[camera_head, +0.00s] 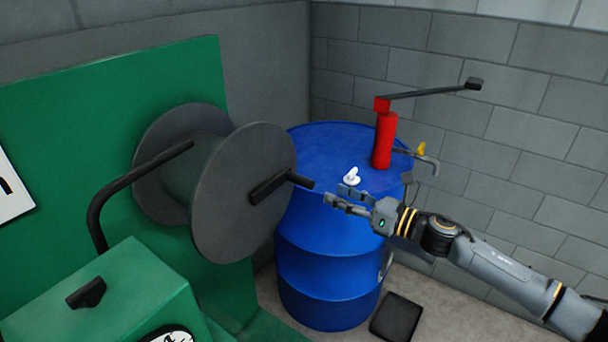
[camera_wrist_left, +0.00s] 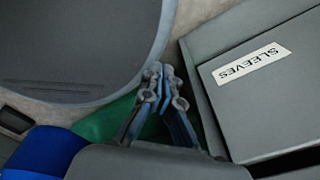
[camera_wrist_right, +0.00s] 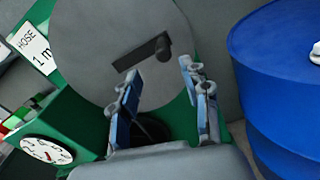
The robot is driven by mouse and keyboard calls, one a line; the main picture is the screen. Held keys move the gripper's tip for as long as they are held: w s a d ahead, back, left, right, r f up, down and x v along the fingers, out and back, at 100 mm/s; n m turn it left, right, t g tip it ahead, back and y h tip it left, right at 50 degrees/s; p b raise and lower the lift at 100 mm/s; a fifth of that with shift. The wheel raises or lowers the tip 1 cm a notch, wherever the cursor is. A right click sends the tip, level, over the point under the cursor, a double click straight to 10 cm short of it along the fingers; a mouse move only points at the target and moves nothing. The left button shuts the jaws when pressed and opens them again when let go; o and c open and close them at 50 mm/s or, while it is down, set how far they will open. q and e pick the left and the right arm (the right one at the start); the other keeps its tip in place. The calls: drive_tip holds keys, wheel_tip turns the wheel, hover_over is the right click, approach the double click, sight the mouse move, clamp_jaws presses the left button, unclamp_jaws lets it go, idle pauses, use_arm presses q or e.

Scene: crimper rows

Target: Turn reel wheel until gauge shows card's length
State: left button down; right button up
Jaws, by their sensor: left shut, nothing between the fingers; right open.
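The grey reel wheel (camera_head: 245,200) stands in front of a green panel, with a dark crank handle (camera_head: 282,185) on its face. The right wrist view shows the wheel (camera_wrist_right: 95,50) and handle (camera_wrist_right: 148,52) ahead. The gauge (camera_head: 168,335) is cut off in the head view; its white dial (camera_wrist_right: 46,150) shows a red needle, reading too small to tell. The card (camera_wrist_right: 33,48) reads "HOSE" and "1 m", partly cut off. My right gripper (camera_head: 345,194) is open and empty, just right of the handle, apart from it. My left gripper (camera_wrist_left: 160,72) is shut and empty, outside the head view.
A blue drum (camera_head: 325,240) stands right of the wheel, with a red pump (camera_head: 384,140) and a white piece (camera_head: 351,177) on top. A black pipe (camera_head: 125,180) rises from the green box (camera_head: 110,300). A grey "SLEEVES" box (camera_wrist_left: 270,100) is beside my left gripper.

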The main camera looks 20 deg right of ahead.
sight(314, 184)
drive_tip(key=p+x, duration=0.1)
drive_tip(key=x, duration=0.3)
drive_tip(key=shift+w+d+r, duration=0.1)
drive_tip(key=shift+r, duration=0.05)
drive_tip(key=p+x, duration=0.1)
drive_tip(key=x, duration=0.5)
drive_tip(key=shift+p, duration=0.4)
drive_tip(key=shift+w+a+f, duration=0.3)
drive_tip(key=shift+w, duration=0.15)
drive_tip(key=c, duration=0.8)
use_arm(q)
drive_tip(key=w+r, duration=0.2)
drive_tip(key=r, duration=0.1)
drive_tip(key=shift+w+d+r, duration=0.15)
drive_tip(key=shift+d+r, duration=0.05)
drive_tip(key=shift+r, duration=0.05)
use_arm(e)
clamp_jaws()
